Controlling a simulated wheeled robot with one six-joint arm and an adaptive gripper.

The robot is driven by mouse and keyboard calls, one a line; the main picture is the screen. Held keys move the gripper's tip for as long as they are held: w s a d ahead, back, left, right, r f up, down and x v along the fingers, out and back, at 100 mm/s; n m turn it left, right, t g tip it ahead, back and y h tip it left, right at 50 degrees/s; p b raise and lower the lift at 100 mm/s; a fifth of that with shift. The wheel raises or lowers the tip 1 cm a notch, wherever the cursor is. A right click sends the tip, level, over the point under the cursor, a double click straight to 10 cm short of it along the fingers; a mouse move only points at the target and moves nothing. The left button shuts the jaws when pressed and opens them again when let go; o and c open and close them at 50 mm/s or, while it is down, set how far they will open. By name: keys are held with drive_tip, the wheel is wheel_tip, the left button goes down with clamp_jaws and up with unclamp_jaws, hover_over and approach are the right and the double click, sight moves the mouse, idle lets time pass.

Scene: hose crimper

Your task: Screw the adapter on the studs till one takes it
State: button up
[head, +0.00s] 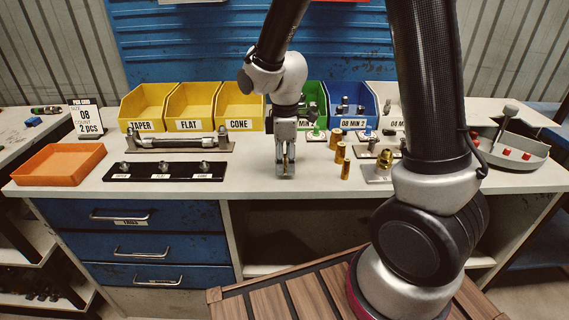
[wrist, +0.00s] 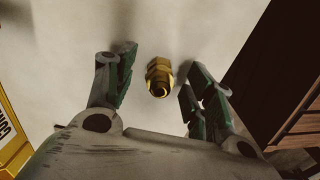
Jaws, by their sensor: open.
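My gripper (head: 286,172) points straight down over the middle of the bench, to the right of the black stud strip. In the wrist view its two green-padded fingers (wrist: 165,90) are spread wide. A brass hex adapter (wrist: 159,77) stands between them, with a visible gap on both sides; its dark bore faces the camera. In the head view only a sliver of brass shows between the fingers. The black stud strip (head: 140,171) holds three metal studs labelled TAPER, FLAT and CONE, all bare.
Yellow bins (head: 145,104), a green bin (head: 318,98) and a blue bin (head: 351,103) line the back. A rack with a hose (head: 178,143) lies behind the strip. An orange tray (head: 59,164) is at left. Brass cylinders (head: 345,170) and a plate-mounted fitting (head: 384,160) stand right.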

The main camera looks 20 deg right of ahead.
sight(285, 155)
clamp_jaws()
drive_tip(key=shift+r, duration=3.55)
